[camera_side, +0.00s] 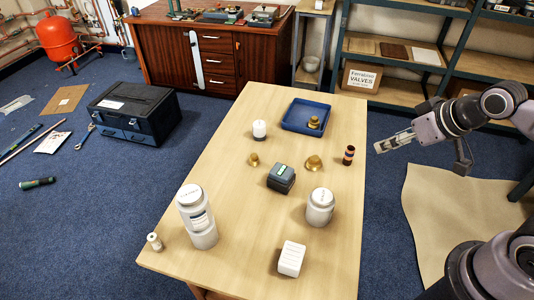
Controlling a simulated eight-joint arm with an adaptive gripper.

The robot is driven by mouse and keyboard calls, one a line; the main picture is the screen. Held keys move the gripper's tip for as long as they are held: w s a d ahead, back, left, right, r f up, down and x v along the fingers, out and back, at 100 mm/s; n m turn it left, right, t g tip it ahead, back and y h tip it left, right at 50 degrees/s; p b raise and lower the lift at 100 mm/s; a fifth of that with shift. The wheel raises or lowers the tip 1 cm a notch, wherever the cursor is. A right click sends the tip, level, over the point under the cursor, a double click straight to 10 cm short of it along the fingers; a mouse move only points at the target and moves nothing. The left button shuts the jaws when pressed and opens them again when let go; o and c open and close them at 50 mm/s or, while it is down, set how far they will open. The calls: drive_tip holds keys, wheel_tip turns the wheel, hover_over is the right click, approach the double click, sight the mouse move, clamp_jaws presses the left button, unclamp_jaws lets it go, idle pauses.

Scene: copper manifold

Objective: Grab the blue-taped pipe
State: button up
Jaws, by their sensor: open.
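A short upright copper-coloured pipe (348,155) with a dark band stands near the right edge of the wooden table (245,165). It is the only pipe-like piece that I see on the table, and it is too small to tell if the band is blue tape. My gripper (380,147) is open and empty. In the picture it is just right of the pipe, past the table's right edge, pointing left. It appears apart from the pipe, but I cannot tell its height over the table exactly.
A blue tray (306,115) with a brass fitting stands behind the pipe. Brass fittings (314,162), a dark box (281,178), white jars (319,206) and a white block (291,258) stand around the table. The table's right strip in front of the pipe is clear.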

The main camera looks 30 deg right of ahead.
idle(0.3)
drive_tip(key=n+g, duration=0.7)
drive_tip(key=n, duration=1)
hover_over(351, 148)
wheel_tip(351, 148, down, 8)
drive_tip(key=shift+w+d+f+n, duration=0.15)
drive_tip(key=shift+f+n, duration=0.35)
drive_tip(key=shift+f, duration=0.6)
drive_tip(key=shift+a+f, duration=0.2)
drive_tip(key=shift+f, duration=4.9)
clamp_jaws()
